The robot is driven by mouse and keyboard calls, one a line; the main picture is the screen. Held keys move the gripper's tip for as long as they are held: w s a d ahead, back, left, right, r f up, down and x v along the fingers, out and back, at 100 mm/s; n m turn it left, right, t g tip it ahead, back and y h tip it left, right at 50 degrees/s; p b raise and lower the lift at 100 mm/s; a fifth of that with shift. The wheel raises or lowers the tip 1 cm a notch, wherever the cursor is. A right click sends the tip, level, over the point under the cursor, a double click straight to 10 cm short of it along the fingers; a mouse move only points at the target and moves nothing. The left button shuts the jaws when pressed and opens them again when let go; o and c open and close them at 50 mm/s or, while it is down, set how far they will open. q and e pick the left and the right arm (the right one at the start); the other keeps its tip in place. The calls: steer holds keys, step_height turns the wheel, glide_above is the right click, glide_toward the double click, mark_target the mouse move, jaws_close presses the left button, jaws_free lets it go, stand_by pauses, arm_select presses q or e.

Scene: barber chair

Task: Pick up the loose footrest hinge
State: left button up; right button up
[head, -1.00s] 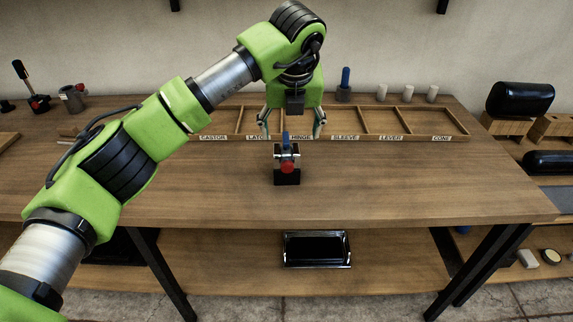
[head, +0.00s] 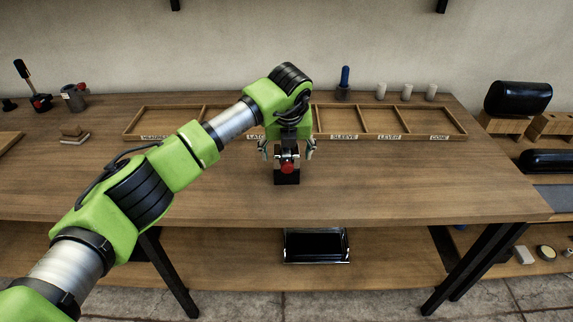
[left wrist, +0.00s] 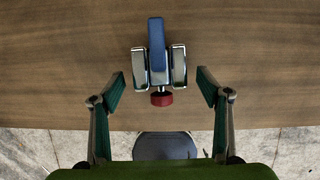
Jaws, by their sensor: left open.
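The footrest hinge (head: 287,174) stands on the bench top in front of the sorting tray, with a red knob facing me. In the left wrist view the hinge (left wrist: 157,60) shows a blue bar between two shiny metal cheeks, with the red knob below. My left gripper (head: 287,150) is open above the hinge, its fingers spread to either side. In the left wrist view the open fingers (left wrist: 160,90) flank the hinge's knob end, with a gap on both sides. The hinge's upper part is hidden by the gripper in the head view. My right gripper is not in view.
A labelled wooden tray (head: 447,137) with several compartments lies behind the hinge. A blue-handled tool (head: 345,80) and white cylinders (head: 407,92) stand behind it. A black tray (head: 317,246) sits on the lower shelf. The bench around the hinge is clear.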

arm_select(q)
jaws_close()
steer(key=shift+w+r, duration=0.1)
steer(key=shift+r, duration=0.45)
step_height(320, 180, up, 2)
steer(key=shift+r+p, duration=0.15)
steer(key=shift+p, duration=0.45)
steer(key=s+r+b, duration=0.1)
steer(key=s+r, duration=0.8)
steer(key=s, duration=0.5)
steer(key=shift+r, duration=0.4)
steer(key=shift+f+b, duration=0.1)
steer(key=shift+b, duration=0.2)
